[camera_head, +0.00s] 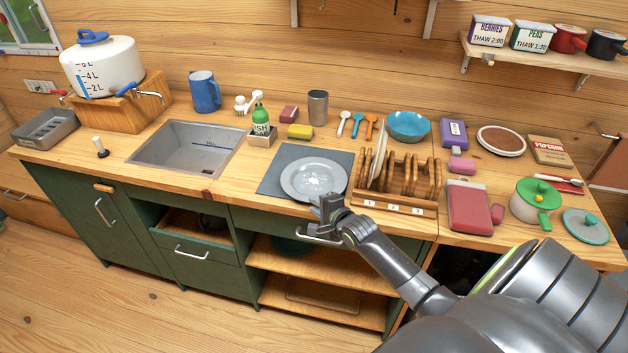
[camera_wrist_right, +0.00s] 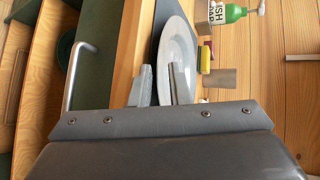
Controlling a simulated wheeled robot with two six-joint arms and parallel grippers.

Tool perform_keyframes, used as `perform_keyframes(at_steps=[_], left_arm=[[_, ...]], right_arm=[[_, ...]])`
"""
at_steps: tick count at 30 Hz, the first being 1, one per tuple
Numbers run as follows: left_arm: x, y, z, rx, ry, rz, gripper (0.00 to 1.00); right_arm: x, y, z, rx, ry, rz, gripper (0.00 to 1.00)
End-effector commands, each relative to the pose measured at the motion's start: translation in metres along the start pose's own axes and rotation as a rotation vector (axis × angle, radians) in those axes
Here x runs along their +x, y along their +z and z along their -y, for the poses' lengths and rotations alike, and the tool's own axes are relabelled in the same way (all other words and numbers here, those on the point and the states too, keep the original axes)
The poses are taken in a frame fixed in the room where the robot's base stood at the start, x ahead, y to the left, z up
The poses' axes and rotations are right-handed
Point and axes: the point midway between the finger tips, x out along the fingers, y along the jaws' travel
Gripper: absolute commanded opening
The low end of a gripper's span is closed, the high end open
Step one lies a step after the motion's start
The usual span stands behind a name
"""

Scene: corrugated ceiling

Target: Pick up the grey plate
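The grey plate (camera_head: 314,179) lies on a dark grey mat (camera_head: 273,184) on the counter, between the sink and the wooden rack. My right gripper (camera_head: 329,205) is at the plate's front edge, by the counter's front edge. In the right wrist view, its two fingers (camera_wrist_right: 159,86) stand apart, so it is open. One finger overlaps the plate (camera_wrist_right: 178,45) there, and part of the near rim shows in the gap. I cannot tell whether a finger touches the plate. My left gripper is not in view.
The wooden rack (camera_head: 401,206), holding a pale plate, stands close to the right of the grey plate. The sink (camera_head: 186,146) is to the left. A soap bottle (camera_head: 261,121), yellow sponge (camera_head: 300,131) and metal cup (camera_head: 318,107) stand behind. A cabinet handle (camera_wrist_right: 78,72) is near my gripper.

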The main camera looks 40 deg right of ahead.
Motion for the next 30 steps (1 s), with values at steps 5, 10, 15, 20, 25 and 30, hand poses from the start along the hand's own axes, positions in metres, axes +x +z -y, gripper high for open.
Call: perform_keyframes(at_steps=[5,10,15,20,25,30], left_arm=[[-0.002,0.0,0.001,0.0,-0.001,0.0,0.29],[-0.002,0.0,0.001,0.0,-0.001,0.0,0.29],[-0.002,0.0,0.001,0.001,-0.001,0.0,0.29],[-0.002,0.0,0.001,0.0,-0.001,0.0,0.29],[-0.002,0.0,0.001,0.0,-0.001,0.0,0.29],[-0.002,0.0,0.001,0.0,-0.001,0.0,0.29]], right_arm=[[0.021,0.0,-0.001,0.002,-0.001,0.0,0.16],[0.03,0.0,-0.001,0.0,0.0,-0.001,0.16],[0.031,0.0,-0.001,0.0,-0.001,-0.001,0.16],[0.031,0.0,-0.001,0.0,-0.001,-0.001,0.06],[0.031,0.0,-0.001,0.0,0.0,-0.001,0.0],[0.031,0.0,0.0,-0.002,-0.004,0.0,0.0]])
